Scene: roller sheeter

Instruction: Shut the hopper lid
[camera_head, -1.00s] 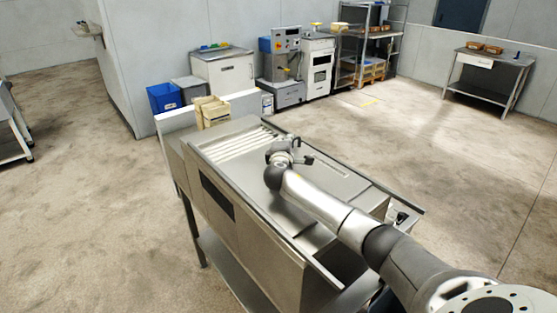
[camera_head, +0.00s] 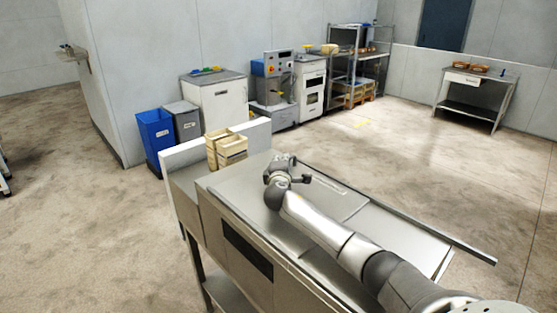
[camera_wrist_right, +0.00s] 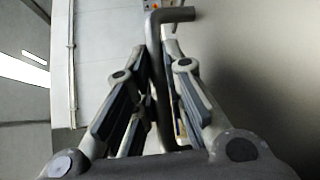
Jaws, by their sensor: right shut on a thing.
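The sheeter's flat metal hopper lid (camera_head: 245,203) lies across the top of the steel machine (camera_head: 212,215), and no rollers show beneath it. My right gripper (camera_head: 284,163) is at the far part of the lid, with my arm reaching over the machine from the lower right. In the right wrist view, the fingers of my right gripper (camera_wrist_right: 157,60) are shut around a dark bent bar handle (camera_wrist_right: 176,15). My arm hides part of the lid. My left gripper is out of view.
Cream crates (camera_head: 232,150) stand at the machine's far end, by a white panel (camera_head: 182,158). A blue bin (camera_head: 155,135) and a grey bin (camera_head: 186,121) are behind. A side table (camera_head: 488,80) is at the back right. The floor between is open.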

